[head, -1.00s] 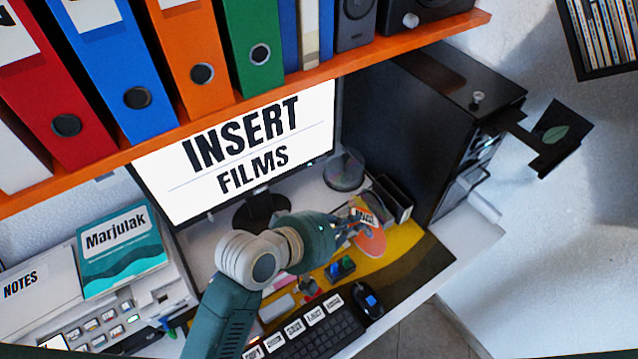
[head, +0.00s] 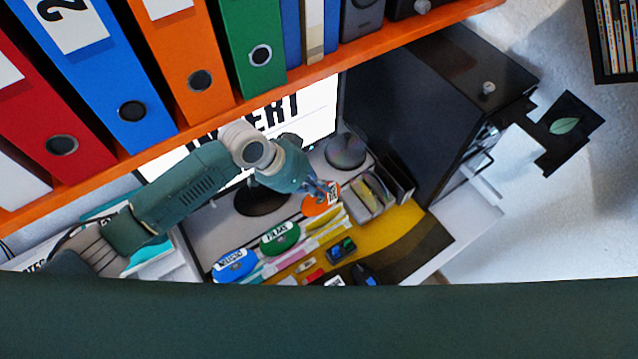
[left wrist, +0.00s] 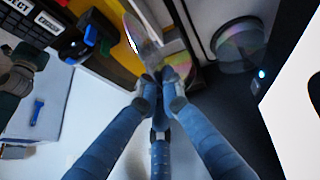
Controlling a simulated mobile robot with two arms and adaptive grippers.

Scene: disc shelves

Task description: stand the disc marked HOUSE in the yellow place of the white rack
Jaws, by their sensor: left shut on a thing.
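My left gripper (head: 320,188) is shut on an orange disc (head: 318,205) with a white label. The label is partly covered and only its end letters show. In the left wrist view the fingers (left wrist: 160,82) pinch the shiny disc (left wrist: 140,34) at its rim. The low white rack (head: 305,234) with coloured strips lies on the desk below. A blue disc (head: 235,264) and a green disc (head: 281,238) stand in it. A yellow strip (head: 327,223) shows at its right end, just below the held disc; contact cannot be told. My right gripper is not seen.
The black computer tower (head: 400,105) and orange shelf (head: 300,88) bound the space. A mouse (left wrist: 88,34) lies on the mat.

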